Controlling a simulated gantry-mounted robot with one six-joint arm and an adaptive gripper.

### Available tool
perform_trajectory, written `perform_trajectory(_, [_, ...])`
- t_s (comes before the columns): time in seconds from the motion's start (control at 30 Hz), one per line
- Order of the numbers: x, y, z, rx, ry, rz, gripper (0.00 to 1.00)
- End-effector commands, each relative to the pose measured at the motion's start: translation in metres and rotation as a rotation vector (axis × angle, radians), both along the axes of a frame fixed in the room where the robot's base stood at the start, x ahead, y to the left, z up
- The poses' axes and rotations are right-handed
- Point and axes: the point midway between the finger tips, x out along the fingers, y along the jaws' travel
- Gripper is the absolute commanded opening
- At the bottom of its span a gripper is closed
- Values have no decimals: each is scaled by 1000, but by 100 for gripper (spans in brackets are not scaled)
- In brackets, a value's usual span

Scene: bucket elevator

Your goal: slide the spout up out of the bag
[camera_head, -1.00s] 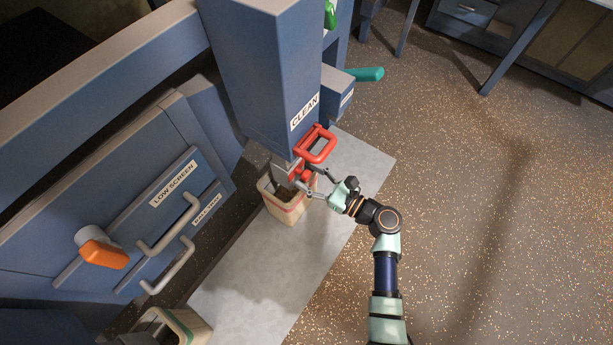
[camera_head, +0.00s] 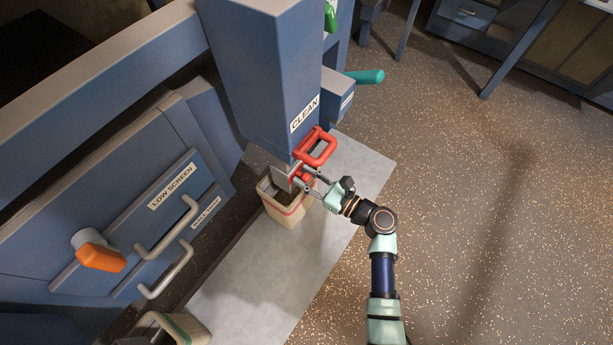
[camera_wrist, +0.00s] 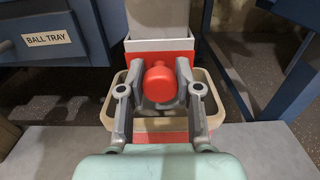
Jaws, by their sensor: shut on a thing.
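The spout (camera_head: 284,175) is a grey metal sleeve under the blue column marked CLEAN. It carries a red knob, seen large in the wrist view (camera_wrist: 160,82). My gripper (camera_head: 309,179) is shut on the red knob, with one finger on each side of it; the fingers also show in the wrist view (camera_wrist: 159,88). The bag (camera_head: 287,211) is tan with a red band and stands open below the spout. In the head view the spout's lower end is at the bag's mouth. I cannot tell exactly how far it reaches inside.
A red loop handle (camera_head: 316,147) sticks out just above my gripper. The blue column (camera_head: 262,75) rises above the spout. A second bag (camera_head: 172,329) stands at the lower left. Grey pull handles (camera_head: 167,226) stick out at left. The floor at right is clear.

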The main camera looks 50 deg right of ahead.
Motion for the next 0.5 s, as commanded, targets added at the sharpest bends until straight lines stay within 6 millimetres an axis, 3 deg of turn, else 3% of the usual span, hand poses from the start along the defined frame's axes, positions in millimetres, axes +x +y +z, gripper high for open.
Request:
perform_trajectory(0.17, [0,0,18,-1,-1,0,0])
perform_trajectory(0.5, [0,0,91,-1,-1,0,0])
